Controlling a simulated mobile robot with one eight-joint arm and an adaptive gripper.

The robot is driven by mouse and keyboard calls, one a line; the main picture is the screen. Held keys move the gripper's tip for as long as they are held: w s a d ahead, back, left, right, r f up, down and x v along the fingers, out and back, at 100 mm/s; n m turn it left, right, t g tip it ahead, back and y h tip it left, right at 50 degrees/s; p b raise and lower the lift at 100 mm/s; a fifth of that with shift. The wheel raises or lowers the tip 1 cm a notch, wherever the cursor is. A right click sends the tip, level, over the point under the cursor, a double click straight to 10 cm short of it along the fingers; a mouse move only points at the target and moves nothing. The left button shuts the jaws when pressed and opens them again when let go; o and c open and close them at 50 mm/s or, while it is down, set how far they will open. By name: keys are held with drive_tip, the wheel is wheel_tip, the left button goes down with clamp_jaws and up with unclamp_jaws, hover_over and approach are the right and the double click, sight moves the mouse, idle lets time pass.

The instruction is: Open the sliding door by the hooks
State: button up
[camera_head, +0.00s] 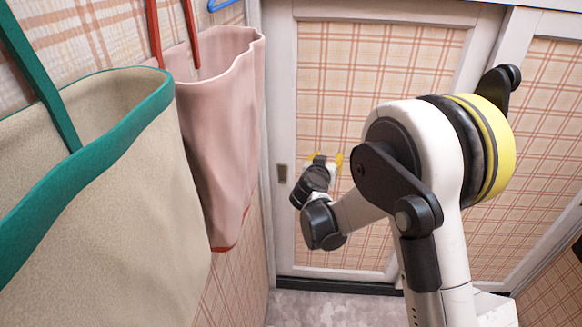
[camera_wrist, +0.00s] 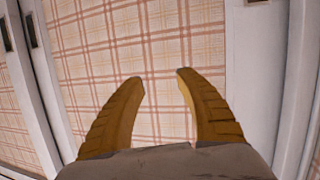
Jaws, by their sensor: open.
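The sliding door by the hooks (camera_head: 380,70) has a plaid panel in a white frame and stands at the back, right of the hanging bags. It looks shut against the left jamb. Its small dark recessed pull (camera_head: 282,174) is on the left frame stile. A blue hook (camera_head: 222,4) shows at the top of the left wall. My gripper (camera_head: 328,159) is in front of the door panel, right of the pull. In the wrist view my gripper (camera_wrist: 160,77) is open, with nothing between its yellow fingers and a plaid panel (camera_wrist: 110,50) beyond them.
A beige bag with green trim (camera_head: 110,200) and a pink bag (camera_head: 220,130) hang along the left wall, close to the door's left side. A second plaid door panel (camera_head: 540,130) is at the right. Grey floor (camera_head: 320,308) shows below. Dark recessed pulls (camera_wrist: 30,30) show at the wrist view's upper left.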

drive_tip(key=w+a+f+t+y, duration=0.1)
drive_tip(key=w+a+f+t, duration=0.1)
drive_tip(key=a+f, duration=0.5)
drive_tip(key=n+t+y, duration=0.1)
drive_tip(key=t+y, duration=0.1)
approach(289, 175)
drive_tip(key=w+b, duration=0.1)
drive_tip(key=w, duration=0.3)
drive_tip(key=w+b, duration=0.2)
drive_tip(key=w, duration=0.2)
drive_tip(key=shift+w+d+r, duration=0.15)
drive_tip(key=shift+w+d, duration=0.05)
drive_tip(key=shift+w+r, duration=0.1)
drive_tip(key=shift+w, duration=0.4)
drive_tip(key=shift+c, duration=0.2)
clamp_jaws()
